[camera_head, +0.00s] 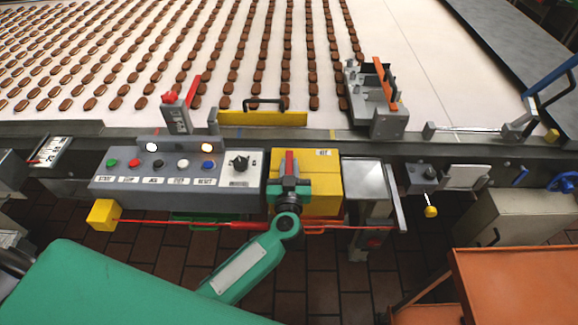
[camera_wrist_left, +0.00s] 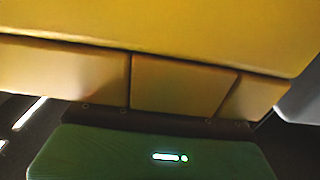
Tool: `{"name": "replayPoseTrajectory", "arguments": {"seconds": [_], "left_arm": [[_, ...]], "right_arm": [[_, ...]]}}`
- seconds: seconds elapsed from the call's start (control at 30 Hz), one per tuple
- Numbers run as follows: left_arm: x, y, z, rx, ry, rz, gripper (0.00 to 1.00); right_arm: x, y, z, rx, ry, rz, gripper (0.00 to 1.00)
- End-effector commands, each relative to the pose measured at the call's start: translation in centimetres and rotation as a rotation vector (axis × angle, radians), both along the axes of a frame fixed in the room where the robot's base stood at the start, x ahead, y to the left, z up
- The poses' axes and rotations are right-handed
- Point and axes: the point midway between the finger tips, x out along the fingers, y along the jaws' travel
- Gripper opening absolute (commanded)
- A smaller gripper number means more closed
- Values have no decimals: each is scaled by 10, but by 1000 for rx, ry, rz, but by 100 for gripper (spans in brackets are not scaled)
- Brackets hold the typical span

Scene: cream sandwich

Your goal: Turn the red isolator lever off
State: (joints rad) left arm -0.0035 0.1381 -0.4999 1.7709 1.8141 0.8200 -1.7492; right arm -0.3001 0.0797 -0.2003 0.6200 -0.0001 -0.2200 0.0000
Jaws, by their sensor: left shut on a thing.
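The red isolator lever (camera_head: 289,160) stands upright, as seen from the head, on the yellow isolator box (camera_head: 322,184) at the front of the line. My left gripper (camera_head: 289,182) reaches up from below and is shut on the lever. The lever's top shows above the fingers; its lower part and pivot are hidden by the gripper. In the left wrist view the yellow box (camera_wrist_left: 180,87) fills the upper part, and neither lever nor fingertips can be made out. My right gripper is not in view.
A grey button panel (camera_head: 175,180) sits just left of the box. A red cord (camera_head: 170,223) runs below, from a yellow block (camera_head: 103,214). A grey bracket (camera_head: 367,178) stands close on the right. The conveyor (camera_head: 420,60) with rows of biscuits lies behind.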

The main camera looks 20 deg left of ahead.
Motion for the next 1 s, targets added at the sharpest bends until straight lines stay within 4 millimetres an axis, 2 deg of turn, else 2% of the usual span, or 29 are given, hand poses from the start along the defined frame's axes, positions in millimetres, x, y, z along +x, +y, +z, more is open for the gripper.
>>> {"name": "replayPoseTrajectory", "arguments": {"seconds": [0.2, 0.43, 0.7, 1.0], "left_arm": [[3, -6, 4, -3, 4, 116, 0], [6, -11, 2, -3, 3, 257, 0], [6, -11, 1, -1, 0, 375, 0], [5, -12, 0, 1, -1, 385, 0]], "right_arm": [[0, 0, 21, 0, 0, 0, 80], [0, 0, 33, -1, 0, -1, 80], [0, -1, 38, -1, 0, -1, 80], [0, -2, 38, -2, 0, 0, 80]]}}
